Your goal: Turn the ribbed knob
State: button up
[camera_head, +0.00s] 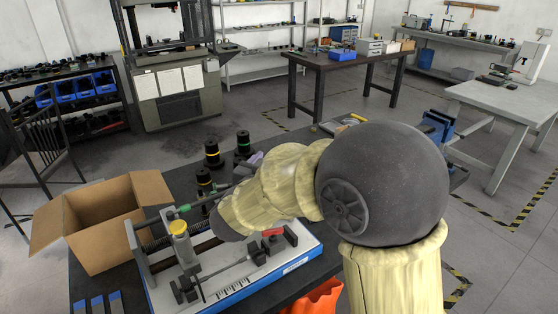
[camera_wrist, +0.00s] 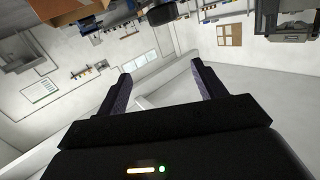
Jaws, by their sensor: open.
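A small bench test frame (camera_head: 262,275) with a white and blue base lies on the dark table. My arm reaches across the table and covers part of the frame. My gripper (camera_wrist: 160,72) is open and empty in the wrist view, with its two dark fingers spread apart. The wrist view is tilted and shows walls and room between and beyond the fingers. No knob is between them.
An open cardboard box (camera_head: 108,225) stands left of the frame. Blue-grey strips (camera_head: 97,305) lie at the front left. An orange thing (camera_head: 318,299) is at the front edge.

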jog(key=s+d+f+n+g+y+b, duration=0.2)
jog(key=s+d+f+g+y, duration=0.15)
jog(key=f, duration=0.45)
jog(key=s+d+f+n+g+y+b, duration=0.2)
jog(key=d+f+n+y+b, duration=0.15)
jog(key=f, duration=0.35)
jog(key=s+d+f+g+b, duration=0.1)
jog(key=s+d+f+g, duration=0.3)
jog(key=s, duration=0.3)
jog(key=s+d+f+g+h+b, duration=0.1)
jog(key=s+d+f+g, duration=0.3)
jog(key=s+d+f, duration=0.2)
jog(key=shift+s+d+f+m, duration=0.15)
jog(key=shift+s+d+m, duration=0.2)
jog(key=shift+s, duration=0.9)
jog(key=shift+s+a, duration=0.1)
jog(key=shift+a, duration=0.05)
jog(key=shift+c, duration=0.2)
